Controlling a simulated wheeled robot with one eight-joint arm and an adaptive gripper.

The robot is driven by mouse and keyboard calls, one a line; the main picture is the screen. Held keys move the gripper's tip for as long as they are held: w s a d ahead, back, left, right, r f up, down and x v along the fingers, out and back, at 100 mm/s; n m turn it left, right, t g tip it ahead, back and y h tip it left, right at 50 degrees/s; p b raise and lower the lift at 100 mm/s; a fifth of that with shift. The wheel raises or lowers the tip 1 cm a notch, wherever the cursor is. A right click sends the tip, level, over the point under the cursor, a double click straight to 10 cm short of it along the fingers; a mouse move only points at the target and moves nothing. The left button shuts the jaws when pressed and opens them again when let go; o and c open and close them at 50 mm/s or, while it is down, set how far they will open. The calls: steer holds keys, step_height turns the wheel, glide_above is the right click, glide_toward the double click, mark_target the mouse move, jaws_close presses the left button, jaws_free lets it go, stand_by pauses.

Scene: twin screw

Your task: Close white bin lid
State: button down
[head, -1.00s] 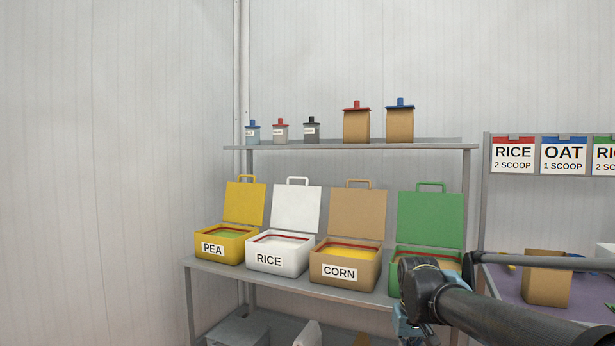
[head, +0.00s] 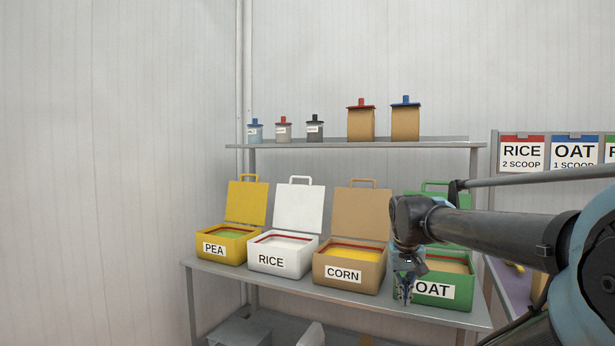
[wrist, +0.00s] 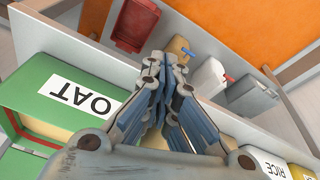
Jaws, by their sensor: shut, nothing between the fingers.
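The white bin (head: 282,257), labelled RICE, stands on the shelf between the yellow and tan bins in the head view. Its white lid (head: 299,207) stands open, tilted back, with a handle on its top edge. A corner of the white bin also shows at the lower right of the wrist view (wrist: 272,164). My gripper (head: 404,300) hangs in front of the green OAT bin, to the right of the white bin and apart from it. In the wrist view my gripper (wrist: 170,95) has its fingers together, with nothing held.
The yellow PEA bin (head: 221,250), tan CORN bin (head: 350,276) and green OAT bin (head: 455,291) also have raised lids. The upper shelf (head: 350,146) holds small jars and tan containers. Space in front of the bins is free left of my arm.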

steer(key=w+a+r+m+t, duration=0.1)
steer(key=w+a+r, duration=0.2)
steer(key=w+r, duration=0.65)
steer(key=w+a+r+h, duration=0.1)
steer(key=w+a+r, duration=0.3)
steer(key=w+r, duration=0.5)
steer(key=w+a+r+m+t, duration=0.1)
steer(key=w+a+r, duration=0.2)
steer(key=w+r, duration=0.65)
steer(key=w+a+r+m+t, duration=0.1)
steer(key=w+a+r, duration=0.3)
steer(key=w+a, duration=0.75)
steer(key=w+a+r+m+t, duration=0.1)
steer(key=w+a+r, duration=0.4)
steer(key=w+a, duration=0.65)
steer(key=d+x, duration=0.1)
steer(key=x, duration=0.9)
steer(key=shift+w+d+f+h, duration=0.15)
steer(key=shift+w+d+h, duration=0.1)
steer(key=shift+h, duration=0.15)
steer(key=shift+s, duration=0.1)
